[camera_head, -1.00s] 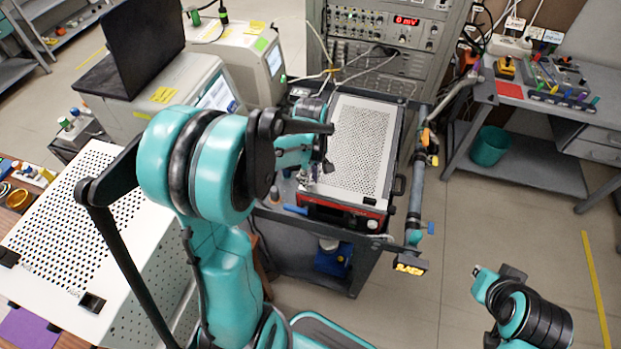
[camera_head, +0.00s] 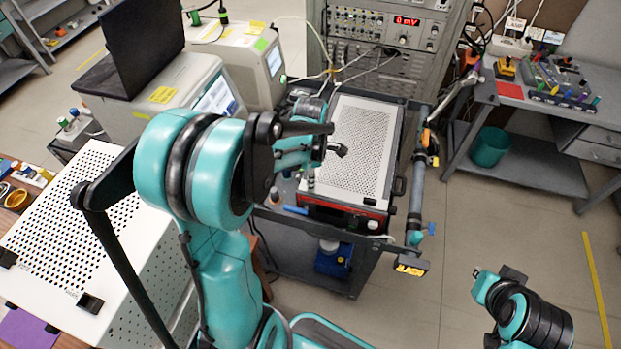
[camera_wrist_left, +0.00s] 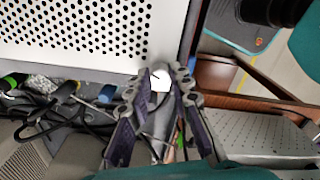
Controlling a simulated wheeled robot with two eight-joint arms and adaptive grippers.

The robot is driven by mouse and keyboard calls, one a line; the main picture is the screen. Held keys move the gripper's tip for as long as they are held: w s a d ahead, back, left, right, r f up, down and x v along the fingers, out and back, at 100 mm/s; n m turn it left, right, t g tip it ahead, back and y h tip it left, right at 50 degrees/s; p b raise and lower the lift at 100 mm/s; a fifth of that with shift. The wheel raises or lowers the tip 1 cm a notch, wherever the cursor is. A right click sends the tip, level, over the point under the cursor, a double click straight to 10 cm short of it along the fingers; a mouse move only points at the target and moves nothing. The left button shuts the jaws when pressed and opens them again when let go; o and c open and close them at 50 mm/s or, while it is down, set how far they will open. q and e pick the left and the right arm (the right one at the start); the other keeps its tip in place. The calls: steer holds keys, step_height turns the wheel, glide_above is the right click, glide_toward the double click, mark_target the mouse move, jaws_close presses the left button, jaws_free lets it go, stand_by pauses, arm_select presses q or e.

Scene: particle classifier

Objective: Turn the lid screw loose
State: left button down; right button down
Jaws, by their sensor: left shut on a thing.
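The particle classifier (camera_head: 345,211) has a red front and a white perforated lid (camera_head: 362,150), which lies flat on top. In the left wrist view the lid (camera_wrist_left: 95,30) fills the upper left. The lid screw (camera_wrist_left: 160,77) is a pale round head with a dark slot at the lid's corner. My left gripper (camera_wrist_left: 160,80) is shut on it, one finger on each side. In the head view my left gripper (camera_head: 311,180) is small at the lid's near left corner, and the screw cannot be made out. My right arm shows at the lower right, its gripper out of view.
The classifier stands on a dark cart (camera_head: 283,222) with a pipe (camera_head: 417,190) along its right side. Cables (camera_wrist_left: 45,110) lie beside the lid. An instrument rack (camera_head: 395,40) stands behind. The floor to the right is clear up to a bench (camera_head: 535,165).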

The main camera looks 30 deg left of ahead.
arm_select(q)
steer(key=shift+n, duration=0.6)
steer(key=c, duration=1.3)
jaws_free()
steer(key=shift+c, duration=0.2)
step_height(320, 180, up, 12)
steer(key=s+d+f+m+t+b, duration=0.2)
steer(key=s+d+m, duration=0.3)
steer(key=m, duration=0.8)
steer(key=s+d+f+m+t+b, duration=0.2)
steer(key=s+d+m+t, duration=0.3)
steer(key=m, duration=0.8)
steer(key=shift+d+f, duration=0.2)
steer(key=shift+f, duration=0.35)
